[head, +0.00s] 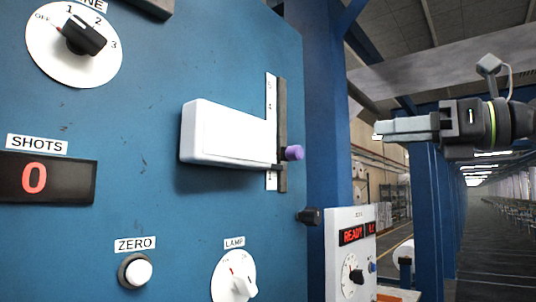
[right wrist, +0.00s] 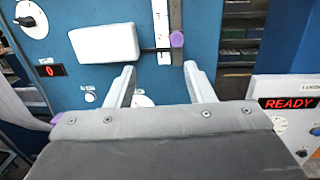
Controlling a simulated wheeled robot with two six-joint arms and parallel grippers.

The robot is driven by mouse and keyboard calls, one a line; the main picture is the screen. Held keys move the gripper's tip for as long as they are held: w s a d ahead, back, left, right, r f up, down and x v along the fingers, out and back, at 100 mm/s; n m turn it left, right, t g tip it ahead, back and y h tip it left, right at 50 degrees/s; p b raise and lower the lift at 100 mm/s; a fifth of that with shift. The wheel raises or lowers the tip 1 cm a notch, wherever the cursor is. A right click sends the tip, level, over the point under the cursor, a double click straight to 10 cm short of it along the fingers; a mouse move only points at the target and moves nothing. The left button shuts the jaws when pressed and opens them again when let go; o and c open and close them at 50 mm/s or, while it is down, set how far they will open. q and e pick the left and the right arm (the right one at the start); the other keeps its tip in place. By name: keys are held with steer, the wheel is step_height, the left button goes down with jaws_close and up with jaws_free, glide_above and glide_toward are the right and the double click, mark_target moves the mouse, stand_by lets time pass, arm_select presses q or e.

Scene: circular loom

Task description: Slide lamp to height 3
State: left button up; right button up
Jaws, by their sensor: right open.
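The lamp (head: 228,135) is a white box on the blue panel, with a purple knob (head: 293,153) at its right. It rides on a dark upright rail (head: 283,105) beside a white number scale (head: 270,90). The knob sits in the lower part of the scale, above the 1. My right gripper (head: 378,130) is open and empty, to the right of the knob and apart from it. In the right wrist view, the lamp (right wrist: 105,43) and knob (right wrist: 177,39) lie beyond the open fingers (right wrist: 160,82). My left gripper is out of view.
The panel bears a dial (head: 75,45), a SHOTS display reading 0 (head: 45,178), a ZERO button (head: 136,271) and a LAMP switch (head: 235,280). A dark knob (head: 309,216) juts from the panel edge. A white box reading READY (head: 350,255) stands at lower right.

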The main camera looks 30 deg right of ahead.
steer(key=d+m+h, duration=0.1)
steer(key=h, duration=0.1)
steer(key=p, duration=0.8)
glide_toward(301, 151)
steer(key=x, duration=0.7)
steer(key=shift+w+a+r, duration=0.1)
steer(key=shift+w+a, duration=0.1)
steer(key=shift+w, duration=0.2)
steer(key=shift+w+a, duration=0.2)
steer(key=shift+w, duration=0.25)
steer(key=shift+c, duration=0.2)
jaws_close()
